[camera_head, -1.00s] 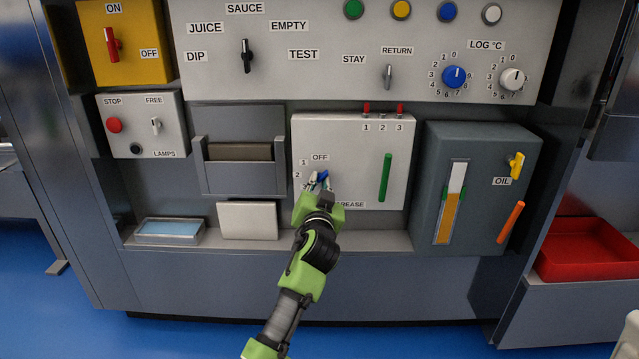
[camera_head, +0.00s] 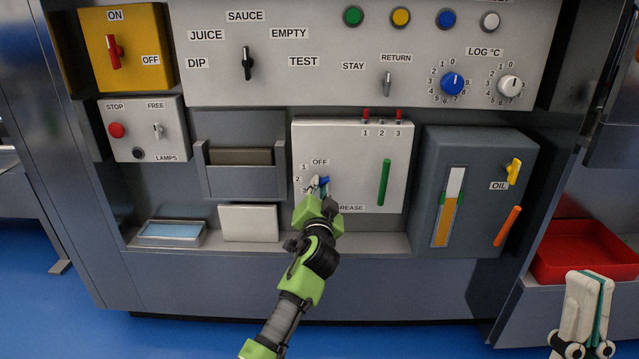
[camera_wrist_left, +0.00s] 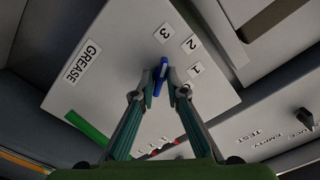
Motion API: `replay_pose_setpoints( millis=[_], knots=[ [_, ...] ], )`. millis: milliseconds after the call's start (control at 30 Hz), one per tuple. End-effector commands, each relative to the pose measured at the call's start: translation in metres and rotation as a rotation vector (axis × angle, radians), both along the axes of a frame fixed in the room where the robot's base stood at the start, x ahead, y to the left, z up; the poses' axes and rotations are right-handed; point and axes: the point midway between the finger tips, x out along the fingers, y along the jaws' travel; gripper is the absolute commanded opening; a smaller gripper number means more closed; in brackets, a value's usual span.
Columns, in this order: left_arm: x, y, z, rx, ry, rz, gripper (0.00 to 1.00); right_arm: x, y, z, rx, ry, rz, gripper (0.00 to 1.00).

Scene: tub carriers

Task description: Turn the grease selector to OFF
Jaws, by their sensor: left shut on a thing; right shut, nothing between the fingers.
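The grease selector is a small blue lever knob (camera_head: 325,182) on the white panel with the labels OFF, 1, 2, 3 and GREASE. My left gripper (camera_head: 319,184) is at it, and the left wrist view shows its fingers shut on the blue knob (camera_wrist_left: 161,76). There the knob's upper end lies toward the label 3 (camera_wrist_left: 163,33); which end is the pointer I cannot tell. The OFF label (camera_head: 320,162) sits above the knob in the head view. My right gripper (camera_head: 588,279) is shut and empty at the lower right, away from the panel.
A grey oil box (camera_head: 478,165) is further right. A white block (camera_head: 248,223) and a blue-topped tray (camera_head: 172,233) sit on the ledge. A red tray (camera_head: 590,252) is near my right gripper.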

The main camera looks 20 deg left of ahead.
Motion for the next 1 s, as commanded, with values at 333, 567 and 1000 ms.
replay_pose_setpoints(
  millis=[333, 567, 1000],
  knots=[
    [0.0, 0.0, 0.001, 0.232, 0.071, 0.0, 0.0, 0.085, 0.015, -0.06, -0.147, 0.487, -0.026, 0.0],
    [0.0, 0.0, 0.001, 0.395, 0.118, -0.001, 0.0, 0.115, 0.015, -0.121, -0.235, 0.8, -0.042, 0.0],
    [-0.001, 0.0, 0.001, 0.753, 0.221, -0.002, 0.0, 0.101, -0.007, -0.258, -0.394, 1.434, -0.07, 0.0]
  ],
)
